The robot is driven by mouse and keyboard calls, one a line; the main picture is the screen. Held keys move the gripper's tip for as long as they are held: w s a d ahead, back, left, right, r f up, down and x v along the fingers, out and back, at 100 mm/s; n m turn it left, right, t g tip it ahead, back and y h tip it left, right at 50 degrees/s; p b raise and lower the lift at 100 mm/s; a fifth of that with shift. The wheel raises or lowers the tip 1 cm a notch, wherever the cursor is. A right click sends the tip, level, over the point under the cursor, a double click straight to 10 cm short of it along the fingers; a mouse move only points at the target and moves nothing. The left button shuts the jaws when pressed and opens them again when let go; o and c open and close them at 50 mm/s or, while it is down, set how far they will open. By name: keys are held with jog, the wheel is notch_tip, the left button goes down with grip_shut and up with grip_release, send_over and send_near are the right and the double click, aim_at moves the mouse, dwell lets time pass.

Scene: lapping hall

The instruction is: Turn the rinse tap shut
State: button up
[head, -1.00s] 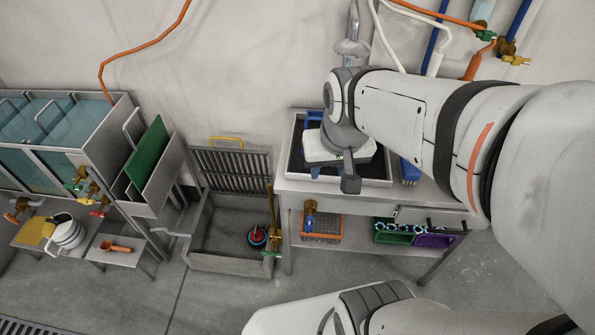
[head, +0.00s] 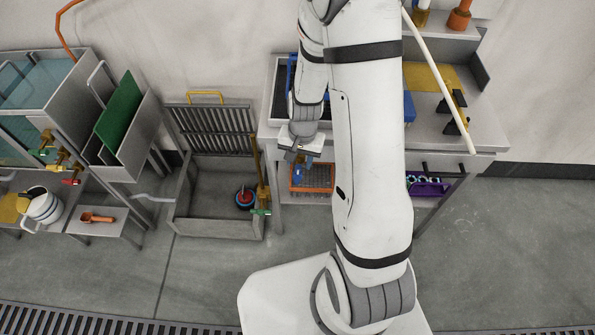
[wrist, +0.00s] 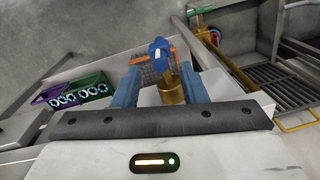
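A brass tap with a blue handle (wrist: 158,47) shows in the wrist view between and beyond my gripper's (wrist: 158,75) two blue fingers. The fingers are apart, and I cannot tell whether they touch it. In the head view my gripper (head: 302,158) points down at the front edge of the steel table (head: 440,140), and largely hides this tap. A second brass tap, with a green handle (head: 261,212), stands at the right of the floor sink (head: 215,226); it also shows in the wrist view (wrist: 202,9). I cannot tell from a label which one is the rinse tap.
An orange wire basket (head: 320,178) and a purple bin (head: 428,187) are on the table's lower shelf. Tanks (head: 35,90) with red, yellow and green taps stand at the left. A red and blue round object (head: 245,199) lies in the sink. Floor in front is clear.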

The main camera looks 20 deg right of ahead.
aim_at(298, 172)
jog(key=f, duration=0.6)
jog(key=shift+w+a+f+b, duration=0.1)
jog(key=shift+a+f+b, duration=0.1)
jog(key=shift+f+b, duration=0.15)
jog(key=shift+r, duration=0.1)
jog(key=shift+c, duration=0.5)
grip_shut()
